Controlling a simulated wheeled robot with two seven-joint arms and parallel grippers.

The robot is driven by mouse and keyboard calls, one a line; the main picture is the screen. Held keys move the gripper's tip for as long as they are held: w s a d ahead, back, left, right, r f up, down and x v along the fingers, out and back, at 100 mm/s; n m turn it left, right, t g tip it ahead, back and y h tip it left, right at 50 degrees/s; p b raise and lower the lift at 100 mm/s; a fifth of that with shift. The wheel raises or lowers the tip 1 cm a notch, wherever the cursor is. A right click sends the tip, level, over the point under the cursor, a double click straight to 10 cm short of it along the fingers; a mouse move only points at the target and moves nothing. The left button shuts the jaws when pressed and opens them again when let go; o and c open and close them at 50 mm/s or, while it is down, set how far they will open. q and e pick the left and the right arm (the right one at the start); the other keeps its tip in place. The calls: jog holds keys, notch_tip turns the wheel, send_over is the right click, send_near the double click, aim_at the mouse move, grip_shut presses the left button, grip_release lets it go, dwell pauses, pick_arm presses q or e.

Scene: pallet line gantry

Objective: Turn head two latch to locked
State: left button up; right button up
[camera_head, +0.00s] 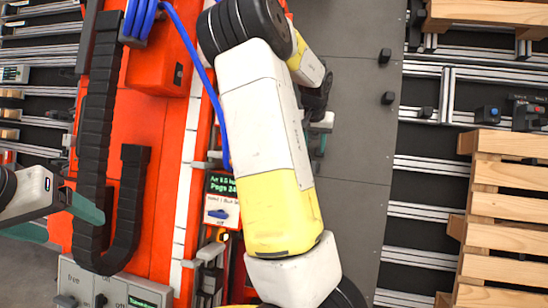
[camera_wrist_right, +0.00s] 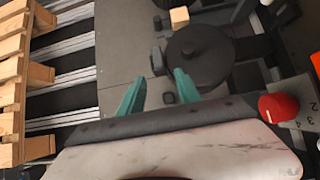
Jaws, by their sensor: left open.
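I cannot tell for certain which part is the head two latch; its label is not readable. In the wrist view my right gripper (camera_wrist_right: 160,92) has its two teal fingers apart, with nothing held between them.
A red knob (camera_wrist_right: 278,107) with numbers sits right of my right gripper. A blue knob (camera_head: 217,213) sits on a white panel under a small display. A grey switch panel (camera_head: 85,280) is at the bottom left. Wooden pallets (camera_head: 505,205) stand right. The grey plate (camera_head: 365,150) is mostly bare.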

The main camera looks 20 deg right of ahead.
aim_at(313, 164)
jog(key=x, duration=0.7)
jog(key=shift+f, duration=0.15)
jog(key=shift+c, duration=0.4)
grip_shut()
